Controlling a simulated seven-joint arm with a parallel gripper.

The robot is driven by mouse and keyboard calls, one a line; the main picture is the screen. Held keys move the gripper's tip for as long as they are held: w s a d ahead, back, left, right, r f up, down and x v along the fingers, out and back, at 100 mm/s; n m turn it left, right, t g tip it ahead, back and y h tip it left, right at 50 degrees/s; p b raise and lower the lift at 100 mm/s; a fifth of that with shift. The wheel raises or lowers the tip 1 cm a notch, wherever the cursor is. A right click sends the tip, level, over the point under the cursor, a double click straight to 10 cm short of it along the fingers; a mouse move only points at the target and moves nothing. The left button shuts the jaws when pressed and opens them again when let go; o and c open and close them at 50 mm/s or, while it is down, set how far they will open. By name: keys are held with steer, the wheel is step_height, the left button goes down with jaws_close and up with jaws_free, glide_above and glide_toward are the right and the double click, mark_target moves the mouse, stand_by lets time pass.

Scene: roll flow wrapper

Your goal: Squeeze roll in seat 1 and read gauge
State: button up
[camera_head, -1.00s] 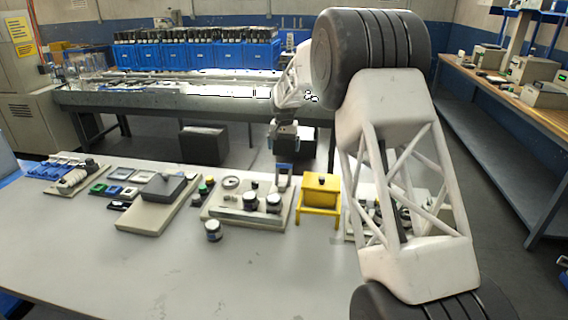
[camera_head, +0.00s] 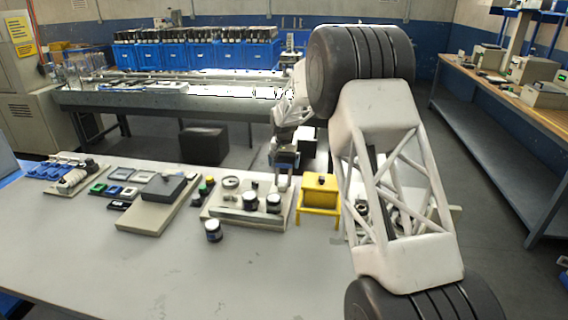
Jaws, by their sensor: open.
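A pale panel (camera_head: 226,216) lies on the near table, right of its middle. On it stand two dark rolls with light tops, a left one (camera_head: 250,201) and a right one (camera_head: 273,203). A round dial-like part (camera_head: 230,183), possibly the gauge, sits at the panel's back left. My gripper (camera_head: 282,183) points down over the panel's back right corner, close behind the right roll; I cannot tell whether it touches anything. It is open, though its fingers are small in this view. Seat numbers and any gauge reading are too small to read.
A loose dark jar-like roll (camera_head: 213,231) stands in front of the panel. A yellow stand (camera_head: 320,195) is just right of my gripper. A grey block on a beige base (camera_head: 150,216) lies to the left. My arm hides things at right. The table's front is clear.

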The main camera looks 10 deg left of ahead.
steer(key=shift+f, duration=0.2)
steer(key=c, duration=1.3)
